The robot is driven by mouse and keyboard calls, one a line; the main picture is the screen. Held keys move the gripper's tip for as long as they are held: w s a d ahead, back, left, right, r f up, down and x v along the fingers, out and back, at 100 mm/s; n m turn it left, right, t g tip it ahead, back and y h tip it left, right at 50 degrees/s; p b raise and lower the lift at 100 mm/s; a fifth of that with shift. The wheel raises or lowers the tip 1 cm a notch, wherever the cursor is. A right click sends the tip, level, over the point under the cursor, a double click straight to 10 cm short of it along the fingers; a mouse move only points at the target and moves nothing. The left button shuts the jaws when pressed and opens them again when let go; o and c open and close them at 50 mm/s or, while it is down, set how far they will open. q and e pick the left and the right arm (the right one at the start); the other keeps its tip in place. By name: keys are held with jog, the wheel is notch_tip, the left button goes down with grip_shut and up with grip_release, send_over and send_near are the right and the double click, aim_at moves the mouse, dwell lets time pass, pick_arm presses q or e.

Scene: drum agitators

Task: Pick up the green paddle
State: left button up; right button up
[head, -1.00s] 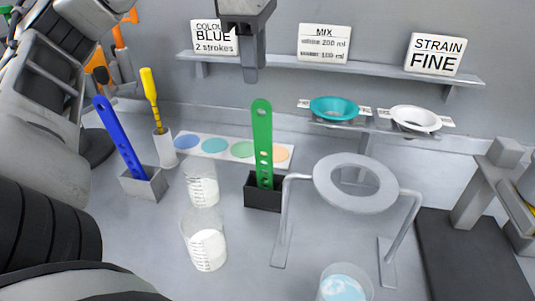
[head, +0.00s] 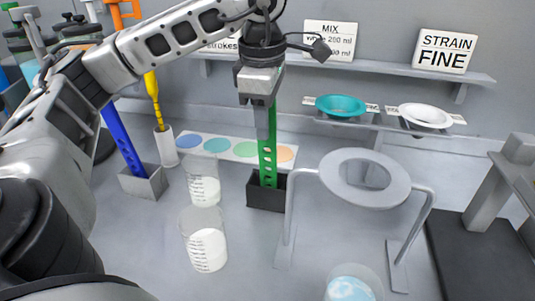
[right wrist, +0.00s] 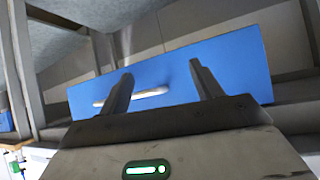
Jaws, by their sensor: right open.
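The green paddle (head: 268,165) stands upright in a black holder (head: 266,196) in the head view. It has a row of holes, and my left gripper hides part of its upper portion. My left gripper (head: 263,130) points down at the paddle's upper part, in front of it in the picture. Its fingers overlap in this view, so I cannot tell whether they are apart, shut or touching the paddle. My right gripper (right wrist: 163,82) shows in the right wrist view, open with nothing between its fingers; a blue panel with a white handle (right wrist: 150,93) lies beyond.
A blue paddle (head: 122,140) in a grey holder and a yellow tool (head: 153,95) in a white holder stand left. Beakers of white contents (head: 207,248) stand in front. A grey ring stand (head: 365,178) is close on the right. A shelf with signs (head: 445,52) runs behind.

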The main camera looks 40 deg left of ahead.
pick_arm(q)
jog(key=shift+f, duration=0.2)
grip_shut()
